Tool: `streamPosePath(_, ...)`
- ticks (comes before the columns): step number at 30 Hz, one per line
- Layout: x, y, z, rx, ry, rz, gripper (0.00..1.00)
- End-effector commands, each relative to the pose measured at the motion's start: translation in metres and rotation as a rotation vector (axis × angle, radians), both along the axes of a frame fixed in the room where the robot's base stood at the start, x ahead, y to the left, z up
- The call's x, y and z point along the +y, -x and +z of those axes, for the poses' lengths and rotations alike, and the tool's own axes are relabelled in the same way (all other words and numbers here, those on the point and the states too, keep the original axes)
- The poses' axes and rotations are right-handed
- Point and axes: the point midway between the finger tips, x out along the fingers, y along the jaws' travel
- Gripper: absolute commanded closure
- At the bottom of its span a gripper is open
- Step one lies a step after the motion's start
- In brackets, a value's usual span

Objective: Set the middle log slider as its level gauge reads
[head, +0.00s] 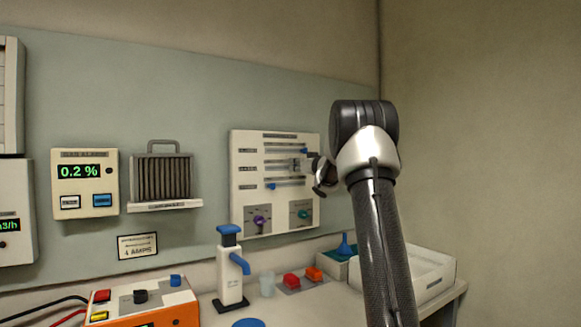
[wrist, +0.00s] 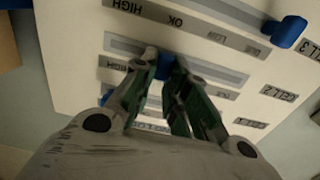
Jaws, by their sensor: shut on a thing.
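The white log panel (head: 236,185) hangs on the wall with three slider slots. My gripper (head: 308,165) is at the middle slider, right of the slot's middle; the wrist view shows the fingers (wrist: 166,68) closed over the CELL 2 slot. They are shut on the middle slider's blue knob (wrist: 165,92), which is mostly hidden between them. The top slider's blue knob (head: 303,150) is far right. The bottom slider's blue knob (head: 271,186) is at the left; in the wrist view it (wrist: 290,31) is beside the CELL 3 label. I cannot make out a level gauge.
Purple (head: 260,222) and teal (head: 304,214) knobs sit low on the panel. Left are a gas alarm (head: 84,182) reading 0.2 % and a ribbed unit (head: 162,178).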

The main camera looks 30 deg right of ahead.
Motion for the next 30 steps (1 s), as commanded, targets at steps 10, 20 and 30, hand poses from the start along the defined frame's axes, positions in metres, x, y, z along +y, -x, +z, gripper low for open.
streamPosePath(10, 0.000, 0.000, 0.000, 0.000, 0.001, 0.000, 0.62)
streamPosePath(20, 0.000, 0.003, 0.001, -0.001, 0.001, -0.001, 0.62)
streamPosePath(30, -0.002, 0.066, 0.001, -0.001, 0.000, -0.003, 0.62)
